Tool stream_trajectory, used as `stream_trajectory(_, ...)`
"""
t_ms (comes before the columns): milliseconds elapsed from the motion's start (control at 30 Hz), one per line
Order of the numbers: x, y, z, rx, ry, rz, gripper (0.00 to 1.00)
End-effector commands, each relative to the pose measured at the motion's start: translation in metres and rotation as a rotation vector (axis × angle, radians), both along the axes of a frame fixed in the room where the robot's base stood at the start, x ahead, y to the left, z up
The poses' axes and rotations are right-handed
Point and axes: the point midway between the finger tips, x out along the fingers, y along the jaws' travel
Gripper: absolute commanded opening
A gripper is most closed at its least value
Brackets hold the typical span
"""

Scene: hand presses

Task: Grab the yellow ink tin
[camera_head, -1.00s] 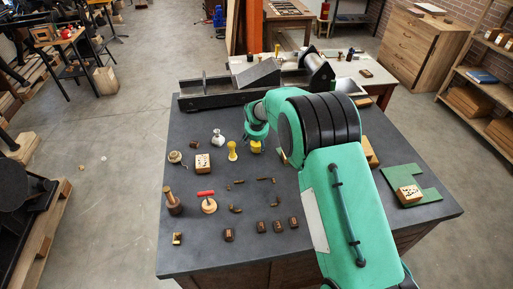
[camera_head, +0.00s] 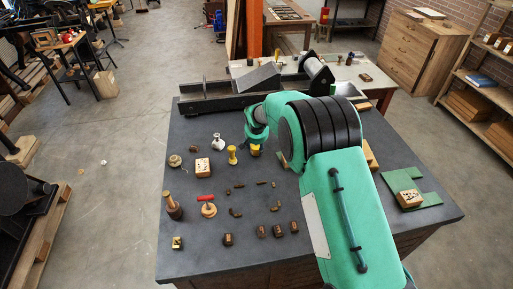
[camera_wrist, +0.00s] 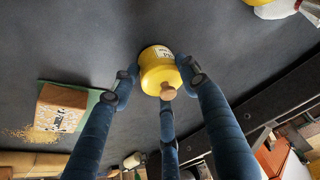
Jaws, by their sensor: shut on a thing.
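The yellow ink tin (camera_wrist: 157,68) has a white label and a round wooden knob on its lid. In the wrist view it sits between the fingers of my gripper (camera_wrist: 163,80), which are closed around its sides. In the head view a small part of the tin (camera_head: 255,150) shows below my gripper (camera_head: 257,138); my arm hides the rest. I cannot tell whether the tin touches the table.
A yellow hourglass-shaped object (camera_head: 232,155) and a white flask (camera_head: 218,141) stand left of the tin. A wooden block (camera_wrist: 60,108) lies nearby on a green mat. A long dark press bed (camera_head: 205,101) runs along the table's back.

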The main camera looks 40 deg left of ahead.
Motion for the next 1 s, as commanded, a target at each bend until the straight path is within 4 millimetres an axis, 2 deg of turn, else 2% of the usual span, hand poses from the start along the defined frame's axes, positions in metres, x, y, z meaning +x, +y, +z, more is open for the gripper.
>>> stream_trajectory(267,0.001,0.001,0.033,0.002,-0.003,0.0,0.09)
stream_trajectory(567,-0.025,-0.026,0.036,0.001,-0.001,0.0,0.09)
stream_trajectory(1000,-0.075,-0.076,0.042,0.001,-0.001,0.0,0.09)
